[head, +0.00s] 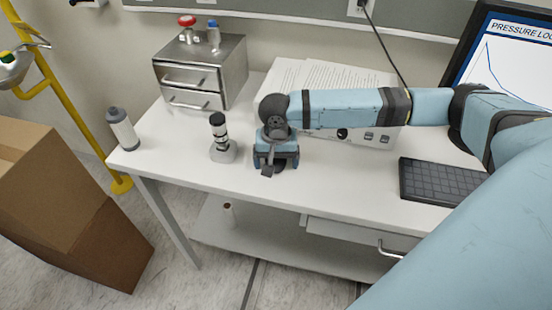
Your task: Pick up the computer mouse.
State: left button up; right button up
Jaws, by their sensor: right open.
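My right gripper (276,167) is over the front part of the white desk, left of the keyboard, and points down. It is open. A small dark rounded shape (284,166) shows at the fingers and may be the computer mouse. The gripper hides most of it, so I cannot tell whether the fingers touch it. No other mouse shows. My left gripper is not in view.
On the desk (180,155) stand a metal drawer box (205,85), a grey bottle (122,130) and a small black-and-white device (221,140) close left of the gripper. Papers and a grey instrument (350,140) lie behind. A keyboard (440,180) and monitor (508,60) are right.

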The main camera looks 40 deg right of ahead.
jog(key=c, duration=1)
jog(key=shift+r, duration=0.15)
